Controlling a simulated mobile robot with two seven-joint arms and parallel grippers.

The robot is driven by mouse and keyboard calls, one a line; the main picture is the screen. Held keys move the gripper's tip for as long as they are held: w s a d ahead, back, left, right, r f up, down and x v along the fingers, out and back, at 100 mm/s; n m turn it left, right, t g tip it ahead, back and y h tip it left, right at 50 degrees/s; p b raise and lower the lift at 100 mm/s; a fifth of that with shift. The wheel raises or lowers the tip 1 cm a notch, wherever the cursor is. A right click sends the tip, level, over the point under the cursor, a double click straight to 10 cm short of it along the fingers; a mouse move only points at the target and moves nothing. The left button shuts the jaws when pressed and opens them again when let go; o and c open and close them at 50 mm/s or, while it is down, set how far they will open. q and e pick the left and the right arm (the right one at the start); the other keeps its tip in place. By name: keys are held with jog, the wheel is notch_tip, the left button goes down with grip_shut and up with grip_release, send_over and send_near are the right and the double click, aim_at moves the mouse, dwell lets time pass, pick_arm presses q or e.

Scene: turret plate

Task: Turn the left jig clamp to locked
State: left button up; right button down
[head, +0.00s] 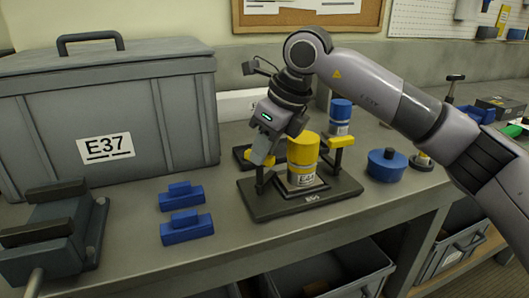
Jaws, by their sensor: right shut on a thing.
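The jig is a dark plate (283,210) on the bench. A yellow cylinder with a white label (302,158) stands upright at its middle. The left jig clamp (270,160) is at the left of the cylinder; a bit of its yellow handle shows beside my fingers, and the rest is hidden. My right gripper (262,156) reaches down from above and is shut on this handle. The right jig clamp (342,141), a yellow handle on a dark post, is free at the right of the cylinder. My left gripper is not in view.
A large grey case (185,125) marked E37 stands at the left. Blue blocks (187,227) and a grey vise (45,235) lie in front. A blue-and-white cylinder (340,112) stands behind the jig, and a round blue thing (387,165) sits to its right.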

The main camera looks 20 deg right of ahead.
jog(key=shift+a+f+m+h+b, duration=0.1)
jog(key=shift+m+h+b, duration=0.3)
jog(key=shift+m, duration=0.5)
jog(key=m+b, duration=0.1)
jog(key=m, duration=0.1)
jog(key=shift+s+a+m+t+h, duration=0.1)
jog(key=shift+m+t+h, duration=0.2)
jog(key=shift+t+h, duration=0.1)
jog(key=shift+m+h+b, duration=0.4)
jog(key=shift+m, duration=0.6)
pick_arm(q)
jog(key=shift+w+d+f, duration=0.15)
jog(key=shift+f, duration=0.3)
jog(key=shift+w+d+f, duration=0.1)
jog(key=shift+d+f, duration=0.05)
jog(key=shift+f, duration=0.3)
pick_arm(e)
jog(key=shift+a+m, duration=0.1)
jog(key=shift+m, duration=0.4)
jog(key=shift+h, duration=0.3)
jog(key=c, duration=1)
grip_release()
jog(key=shift+c, duration=0.2)
jog(key=shift+r, duration=0.2)
